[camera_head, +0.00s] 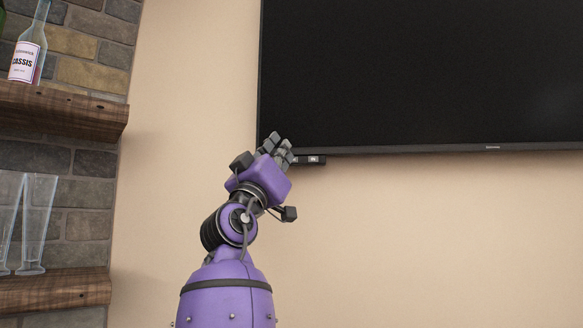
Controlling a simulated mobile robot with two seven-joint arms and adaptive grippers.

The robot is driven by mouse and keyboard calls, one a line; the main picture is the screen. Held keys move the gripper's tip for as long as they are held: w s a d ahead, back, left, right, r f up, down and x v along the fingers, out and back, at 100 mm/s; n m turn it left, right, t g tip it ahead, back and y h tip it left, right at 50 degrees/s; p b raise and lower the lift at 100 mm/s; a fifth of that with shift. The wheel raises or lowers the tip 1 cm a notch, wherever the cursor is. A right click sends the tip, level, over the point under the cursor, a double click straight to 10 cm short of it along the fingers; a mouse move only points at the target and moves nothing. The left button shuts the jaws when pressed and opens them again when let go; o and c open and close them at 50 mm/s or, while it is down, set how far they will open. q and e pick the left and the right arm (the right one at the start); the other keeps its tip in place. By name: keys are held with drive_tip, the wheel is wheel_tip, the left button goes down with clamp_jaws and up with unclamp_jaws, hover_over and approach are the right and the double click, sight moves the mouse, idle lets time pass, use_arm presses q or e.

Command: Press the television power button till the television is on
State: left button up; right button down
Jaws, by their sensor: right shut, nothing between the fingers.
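The television (420,75) hangs on the beige wall at the upper right. Its screen is dark. A small dark button panel (313,160) with light markings sticks out under its lower left edge. My right gripper (276,143) is shut and empty, raised in front of the television's lower left corner. Its fingertips overlap the corner and the left part of the panel in the picture. I cannot tell whether they touch it. The part of the panel behind the fingers is hidden. My left gripper is not in view.
At the left is a stone wall with an upper wooden shelf (60,108) holding a Cassis bottle (29,50). A lower shelf (55,290) holds clear glasses (36,222). The wall (430,240) below the television is bare and clear.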

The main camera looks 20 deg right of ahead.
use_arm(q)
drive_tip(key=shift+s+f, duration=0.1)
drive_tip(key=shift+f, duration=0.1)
use_arm(e)
drive_tip(key=shift+w+d, duration=0.2)
drive_tip(key=shift+w, duration=0.2)
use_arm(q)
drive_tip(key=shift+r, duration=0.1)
use_arm(e)
drive_tip(key=shift+r, duration=0.1)
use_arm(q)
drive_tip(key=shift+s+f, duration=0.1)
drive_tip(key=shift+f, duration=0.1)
use_arm(e)
drive_tip(key=shift+w, duration=0.1)
idle(0.6)
use_arm(q)
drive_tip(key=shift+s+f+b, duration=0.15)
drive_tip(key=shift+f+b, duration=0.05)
drive_tip(key=shift+b, duration=0.1)
use_arm(e)
drive_tip(key=shift+w+d, duration=0.2)
drive_tip(key=shift+w, duration=0.1)
